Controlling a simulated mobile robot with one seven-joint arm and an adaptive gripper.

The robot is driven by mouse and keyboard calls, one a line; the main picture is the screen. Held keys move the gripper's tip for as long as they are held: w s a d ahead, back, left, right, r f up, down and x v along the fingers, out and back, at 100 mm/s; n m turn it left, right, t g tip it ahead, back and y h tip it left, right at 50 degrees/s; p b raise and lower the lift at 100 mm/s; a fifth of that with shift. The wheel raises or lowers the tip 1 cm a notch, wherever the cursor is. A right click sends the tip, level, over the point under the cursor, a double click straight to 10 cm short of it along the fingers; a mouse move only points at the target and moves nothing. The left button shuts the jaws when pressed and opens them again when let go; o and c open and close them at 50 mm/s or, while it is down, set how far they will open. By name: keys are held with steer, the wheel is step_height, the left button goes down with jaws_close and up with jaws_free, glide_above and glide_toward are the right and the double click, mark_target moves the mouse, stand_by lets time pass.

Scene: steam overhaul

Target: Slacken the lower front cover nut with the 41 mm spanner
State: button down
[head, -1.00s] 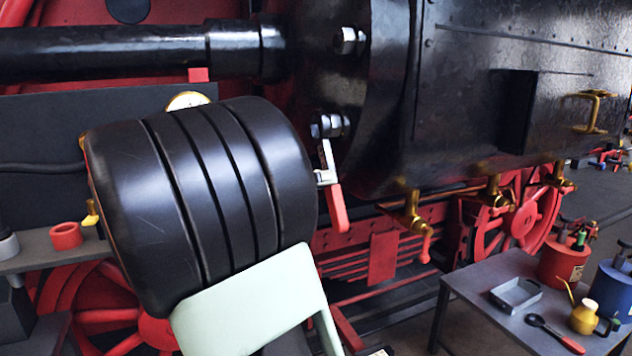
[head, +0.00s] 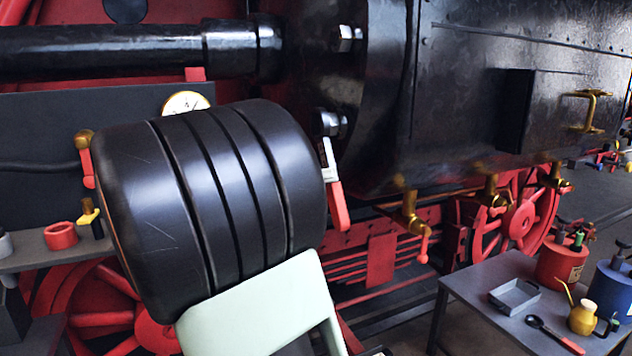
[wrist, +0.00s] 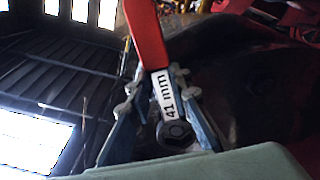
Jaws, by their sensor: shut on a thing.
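The 41 mm spanner has a red handle (head: 338,205) and a silver shank, hanging down from the lower front cover nut (head: 331,123) in the head view. In the wrist view, the label "41 mm" shows on the shank (wrist: 167,92), and its head lies at a dark hex nut (wrist: 175,134). The head appears to be around this nut, but how far it is seated I cannot tell. My gripper (wrist: 160,105) is shut on the spanner's shank, a finger on each side. In the head view my gripper is hidden behind my arm's black link.
Another cover nut (head: 346,38) sits higher on the black cylinder (head: 470,100). Brass cocks (head: 408,215) hang below it. At right, a grey table (head: 470,290) carries a tray, a yellow oil can and red and blue cans. At left, a shelf holds a red ring (head: 61,236).

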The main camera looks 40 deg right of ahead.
steer(key=shift+b+x, duration=0.95)
steer(key=shift+x, duration=0.05)
stand_by(1.1)
steer(key=shift+r, duration=0.1)
steer(key=shift+s+a+r+n+p, duration=0.15)
steer(key=shift+s+r+n+p, duration=0.2)
steer(key=shift+s+n+p, duration=0.3)
steer(key=shift+w, duration=0.1)
steer(key=shift+s+a+r+n+p, duration=0.1)
steer(key=shift+s+r+n+p, duration=0.35)
steer(key=shift+n+p, duration=0.3)
steer(key=shift+w+f+m+b, duration=0.2)
steer(key=shift+f+m+b, duration=0.1)
steer(key=shift+b, duration=0.35)
steer(key=shift+w+a+r, duration=0.1)
steer(key=shift+v, duration=2.65)
